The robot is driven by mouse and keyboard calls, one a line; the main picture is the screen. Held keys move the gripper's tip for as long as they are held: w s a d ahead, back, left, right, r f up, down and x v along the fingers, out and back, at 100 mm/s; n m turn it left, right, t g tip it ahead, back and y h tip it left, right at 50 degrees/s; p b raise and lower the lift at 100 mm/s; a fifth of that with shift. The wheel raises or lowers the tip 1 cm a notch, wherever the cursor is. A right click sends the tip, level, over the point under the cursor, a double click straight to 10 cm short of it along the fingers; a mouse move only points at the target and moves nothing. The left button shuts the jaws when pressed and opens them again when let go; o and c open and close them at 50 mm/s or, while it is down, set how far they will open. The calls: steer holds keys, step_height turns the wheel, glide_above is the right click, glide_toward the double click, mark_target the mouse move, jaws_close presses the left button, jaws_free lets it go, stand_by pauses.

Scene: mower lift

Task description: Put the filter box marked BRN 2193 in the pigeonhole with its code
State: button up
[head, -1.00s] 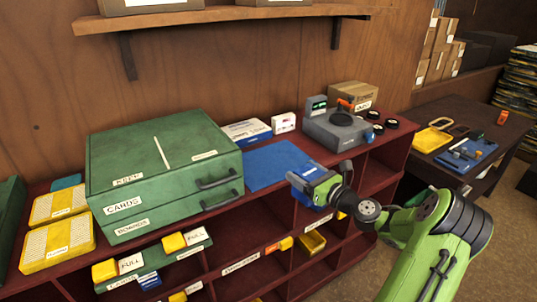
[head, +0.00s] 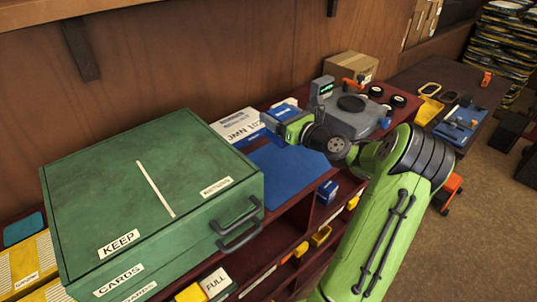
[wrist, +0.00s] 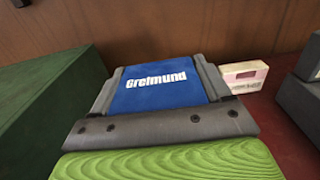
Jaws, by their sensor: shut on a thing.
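My gripper (head: 285,122) is shut on a blue filter box, whose blue face lettered "Greimund" (wrist: 165,85) shows between the fingers in the wrist view. Its code is not readable in these frames. The red shelf unit's pigeonholes are below the counter's front edge, partly hidden by my arm. A small blue box (head: 327,192) sits in one of them. Their code labels are too small to read.
A large green case (head: 150,190) marked KEEP and CARDS stands at left. A white box marked JMN (head: 238,130) lies behind the mat. A grey machine (head: 352,112) and a cardboard box (head: 351,67) stand to the right. The mat's front part is clear.

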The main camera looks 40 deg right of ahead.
steer(key=f, duration=0.3)
steer(key=f+b, duration=0.1)
steer(key=f, duration=0.5)
steer(key=shift+s+f+b, duration=0.3)
steer(key=shift+f+b, duration=0.05)
steer(key=shift+f, duration=0.05)
steer(key=shift+s, duration=0.1)
steer(key=o, duration=1.2)
